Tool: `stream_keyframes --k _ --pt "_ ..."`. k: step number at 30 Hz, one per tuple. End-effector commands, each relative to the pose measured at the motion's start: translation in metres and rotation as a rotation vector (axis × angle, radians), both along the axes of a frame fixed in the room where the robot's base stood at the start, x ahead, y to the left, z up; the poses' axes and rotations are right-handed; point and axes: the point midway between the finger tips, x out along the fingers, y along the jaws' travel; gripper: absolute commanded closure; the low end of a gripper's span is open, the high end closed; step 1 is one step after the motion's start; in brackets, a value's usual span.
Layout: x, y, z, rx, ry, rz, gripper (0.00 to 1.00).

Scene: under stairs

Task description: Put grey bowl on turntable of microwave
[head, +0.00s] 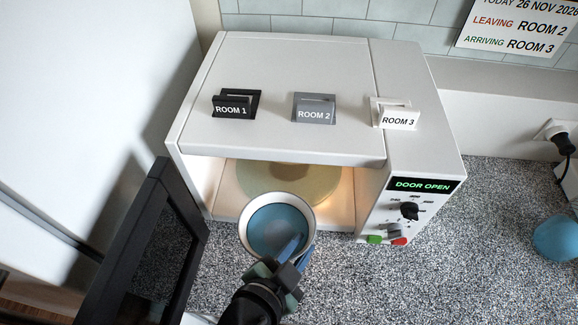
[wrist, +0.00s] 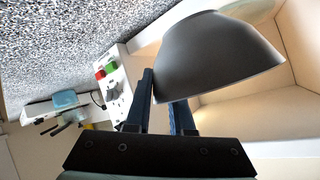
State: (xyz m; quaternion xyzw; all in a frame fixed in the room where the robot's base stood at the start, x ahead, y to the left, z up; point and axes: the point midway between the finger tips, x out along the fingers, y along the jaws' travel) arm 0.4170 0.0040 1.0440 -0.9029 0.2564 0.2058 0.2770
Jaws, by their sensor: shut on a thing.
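The grey bowl (head: 272,230) has a blue inside and a pale rim; its grey outside fills the upper right of the wrist view (wrist: 215,62). My gripper (head: 293,250) is shut on the bowl's near right side, and its fingers also show at the bowl's edge in the wrist view (wrist: 166,100). The bowl is at the front opening of the white microwave (head: 290,60). The round turntable (head: 300,185) lies inside the lit cavity, behind the bowl, which hides its front edge. The microwave's dark door (head: 148,240) stands open at the left.
Holders marked ROOM 1 (head: 236,104), ROOM 2 (head: 314,108) and ROOM 3 (head: 396,114) sit on the microwave's top. The control panel (head: 408,212) reads DOOR OPEN. A blue rounded object (head: 556,238) and a plug (head: 560,136) are at the right. Speckled counter between is clear.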

Motion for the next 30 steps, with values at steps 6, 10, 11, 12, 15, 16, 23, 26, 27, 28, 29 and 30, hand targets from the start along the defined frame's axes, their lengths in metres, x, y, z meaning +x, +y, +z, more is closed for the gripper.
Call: stream_keyframes --k 6,10,11,12,15,16,23,26,27,28,29,30 --pt "0.020 -0.001 0.010 0.009 -0.014 -0.030 1.00" --pt "0.049 -0.001 0.011 0.008 -0.013 -0.029 1.00" --pt "0.056 -0.001 0.011 0.009 -0.013 -0.028 1.00" --pt "0.065 -0.001 0.011 0.009 -0.013 -0.028 1.00" --pt "0.087 -0.001 0.011 0.009 -0.011 -0.028 1.00" --pt "0.094 -0.001 0.010 0.009 -0.011 -0.028 1.00" --pt "0.140 -0.001 0.009 0.009 -0.011 -0.027 1.00" --pt "0.155 -0.001 0.009 0.009 -0.010 -0.027 1.00" --pt "0.160 -0.001 0.008 0.009 -0.011 -0.027 1.00" --pt "0.163 -0.001 0.008 0.009 -0.010 -0.027 1.00" --pt "0.165 -0.001 0.007 0.009 -0.010 -0.027 1.00" --pt "0.168 -0.001 0.007 0.009 -0.010 -0.027 1.00"
